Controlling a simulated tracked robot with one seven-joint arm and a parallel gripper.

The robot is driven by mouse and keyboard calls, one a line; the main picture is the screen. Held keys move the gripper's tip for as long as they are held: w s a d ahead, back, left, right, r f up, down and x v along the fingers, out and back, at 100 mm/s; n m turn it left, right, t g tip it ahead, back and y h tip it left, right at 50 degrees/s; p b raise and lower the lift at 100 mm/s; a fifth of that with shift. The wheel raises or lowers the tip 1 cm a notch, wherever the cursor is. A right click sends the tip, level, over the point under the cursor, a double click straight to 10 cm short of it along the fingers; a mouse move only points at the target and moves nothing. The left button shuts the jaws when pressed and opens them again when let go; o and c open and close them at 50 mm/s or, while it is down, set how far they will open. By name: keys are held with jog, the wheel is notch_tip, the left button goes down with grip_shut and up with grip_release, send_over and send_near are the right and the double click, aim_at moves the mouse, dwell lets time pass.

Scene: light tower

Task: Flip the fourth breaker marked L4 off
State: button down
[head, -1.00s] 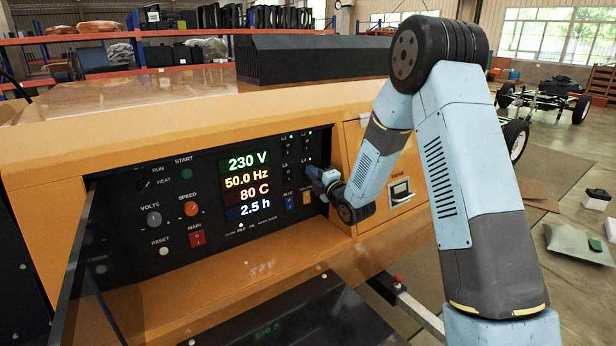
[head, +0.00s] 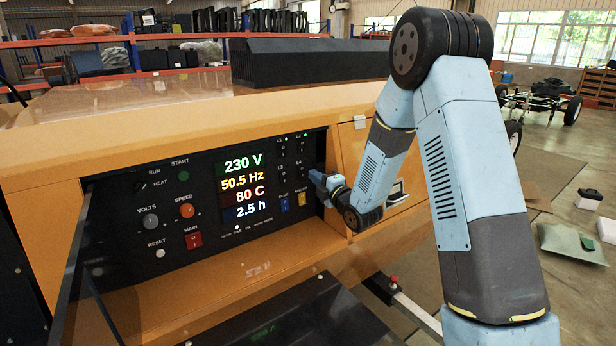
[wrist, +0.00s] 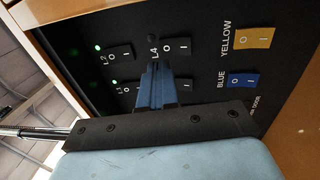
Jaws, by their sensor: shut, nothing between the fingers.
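The L4 breaker (wrist: 170,48) is a black rocker marked O and I, in the dark panel. In the wrist view it lies just beyond my fingertips, with its dark lamp beside the label. My gripper (wrist: 156,68) is shut and empty, pointing at the panel between the L4 and L3 breakers; contact cannot be told. The L3 breaker (wrist: 186,86) is partly hidden by my fingers. The L2 breaker (wrist: 118,52) and L1 breaker (wrist: 126,87) have lit green lamps.
A yellow switch (wrist: 252,38) and a blue switch (wrist: 243,79) sit near the breakers. The display (head: 243,187) reads 230 V, 50.5 Hz, 80 C, 2.5 h. The orange housing (head: 200,123) frames the recessed panel. An open clear cover (head: 85,270) stands at left.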

jog(key=r+v, duration=0.2)
jog(key=v, duration=0.6)
jog(key=shift+s+d, duration=0.35)
jog(key=shift+d, duration=0.1)
jog(key=shift+s+f, duration=0.1)
